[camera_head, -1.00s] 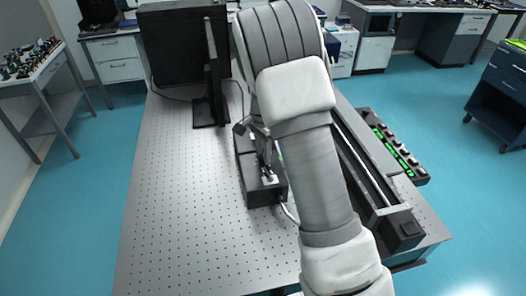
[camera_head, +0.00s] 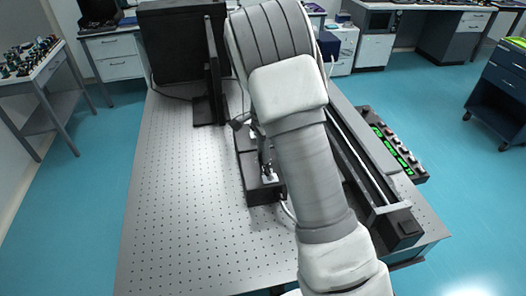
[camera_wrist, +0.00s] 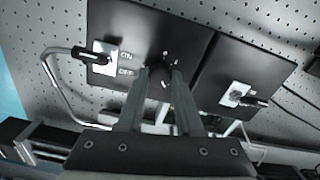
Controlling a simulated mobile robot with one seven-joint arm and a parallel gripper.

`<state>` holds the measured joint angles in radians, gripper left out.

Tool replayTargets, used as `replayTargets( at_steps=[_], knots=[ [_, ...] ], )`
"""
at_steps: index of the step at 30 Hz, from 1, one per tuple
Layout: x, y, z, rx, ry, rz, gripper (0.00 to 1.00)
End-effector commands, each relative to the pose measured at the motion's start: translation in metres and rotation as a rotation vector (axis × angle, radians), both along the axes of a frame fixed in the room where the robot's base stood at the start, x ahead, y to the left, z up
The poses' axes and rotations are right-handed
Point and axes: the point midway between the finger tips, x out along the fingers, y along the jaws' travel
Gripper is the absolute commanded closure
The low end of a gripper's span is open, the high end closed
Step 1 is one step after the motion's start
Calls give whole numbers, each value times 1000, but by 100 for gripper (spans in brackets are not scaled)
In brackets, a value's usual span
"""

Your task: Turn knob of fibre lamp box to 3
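The fibre lamp box (camera_wrist: 118,29) is a black box at the upper middle of the wrist view. Its face has an ON/OFF switch plate (camera_wrist: 103,58) and a dark knob (camera_wrist: 160,76) ringed by small white marks. The numbers are too small to read. My gripper (camera_wrist: 163,76) points at this face, with its two fingers apart and the knob between their tips. I cannot tell whether the fingers press on the knob. In the head view, black boxes (camera_head: 262,190) show beside my arm, which hides much of that area.
A second black box (camera_wrist: 255,70) with a switch stands close by on the right in the wrist view. A curved light guide (camera_wrist: 50,82) runs at the left.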

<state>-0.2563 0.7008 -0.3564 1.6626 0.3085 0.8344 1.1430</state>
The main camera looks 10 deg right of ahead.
Motion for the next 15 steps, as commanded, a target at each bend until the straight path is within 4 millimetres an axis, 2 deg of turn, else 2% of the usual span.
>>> replayTargets(
  at_steps=[1, 5, 15],
  knots=[
    [1, 0, 1, 0, -3, 1, 59],
    [1, 0, 1, -1, -2, 1, 36],
    [1, 0, 3, 0, -2, 1, 36]
  ],
)
